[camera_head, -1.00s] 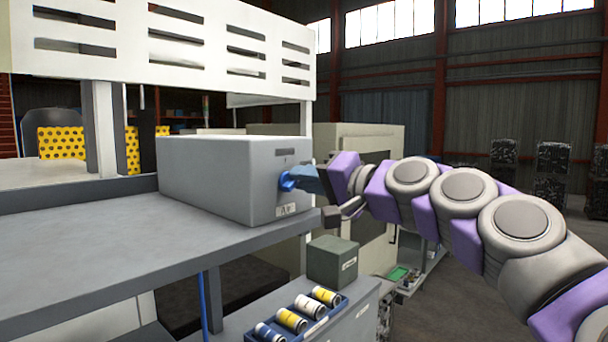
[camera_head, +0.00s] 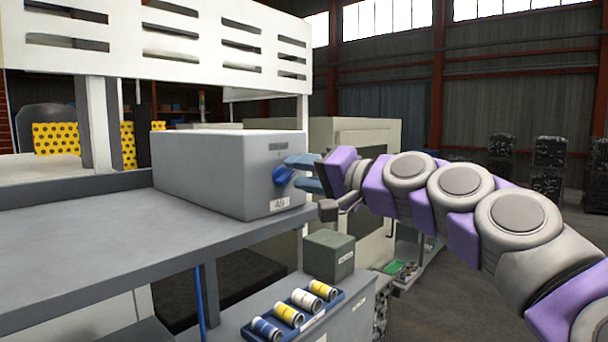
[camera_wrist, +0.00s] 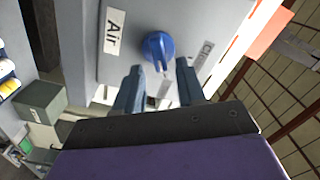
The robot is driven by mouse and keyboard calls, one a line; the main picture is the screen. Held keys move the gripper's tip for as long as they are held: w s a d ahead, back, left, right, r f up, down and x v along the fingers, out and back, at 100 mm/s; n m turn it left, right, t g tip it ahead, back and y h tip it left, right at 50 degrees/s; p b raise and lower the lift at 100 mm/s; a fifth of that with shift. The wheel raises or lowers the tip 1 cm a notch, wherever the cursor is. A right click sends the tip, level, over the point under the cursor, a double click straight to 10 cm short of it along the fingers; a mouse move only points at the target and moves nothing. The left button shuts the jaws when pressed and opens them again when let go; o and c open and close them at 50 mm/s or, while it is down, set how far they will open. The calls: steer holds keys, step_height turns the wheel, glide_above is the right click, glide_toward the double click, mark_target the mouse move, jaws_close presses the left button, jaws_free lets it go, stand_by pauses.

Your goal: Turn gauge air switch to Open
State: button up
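The gauge air switch is a blue rotary knob (camera_head: 283,176) on the end face of a grey box (camera_head: 215,178) with an "Air" label (camera_head: 280,204) below it. In the wrist view the knob (camera_wrist: 158,48) lies ahead of my gripper (camera_wrist: 158,82), roughly between and beyond the two fingertips. The fingers are spread apart with nothing between them, and a gap to the knob shows. A second label (camera_wrist: 203,54), partly readable, sits on the knob's other side. In the head view my gripper (camera_head: 302,172) is just right of the knob.
The grey box stands on a grey bench (camera_head: 90,250). Below it are a small green-grey box (camera_head: 328,256) and a blue tray (camera_head: 252,334) with several yellow, white and blue cylinders. A white slotted frame (camera_head: 170,35) stands overhead. Open floor lies to the right.

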steer(key=shift+s+d, duration=0.1)
steer(key=b+v, duration=0.3)
steer(key=v, duration=1.4)
steer(key=shift+d, duration=0.15)
steer(key=s+a+f+n+g+h+b, duration=0.1)
steer(key=s+a+f+g+h+b, duration=0.25)
steer(key=f, duration=0.75)
steer(key=s+a+f+n+g+b, duration=0.15)
steer(key=a+f+b, duration=0.35)
steer(key=f, duration=0.7)
steer(key=s+a+f+n+g+h+b, duration=0.25)
steer(key=a+f, duration=0.25)
steer(key=f, duration=0.6)
steer(key=s+d+f+g+h+b, duration=0.2)
steer(key=s+f, duration=0.4)
steer(key=f, duration=0.5)
steer(key=s+d+f+m+g+h+b, duration=0.1)
steer(key=s+d+f+g+h+b, duration=0.1)
steer(key=s+d+f+b, duration=0.2)
steer(key=s+d+f+g+h+b, duration=0.2)
steer(key=s+f, duration=0.8)
steer(key=f, duration=1)
steer(key=d+g+b, duration=0.1)
steer(key=d, duration=0.1)
steer(key=shift+d+m+h+b, duration=0.3)
steer(key=shift+m+h+b, duration=0.05)
steer(key=shift+m+h, duration=0.05)
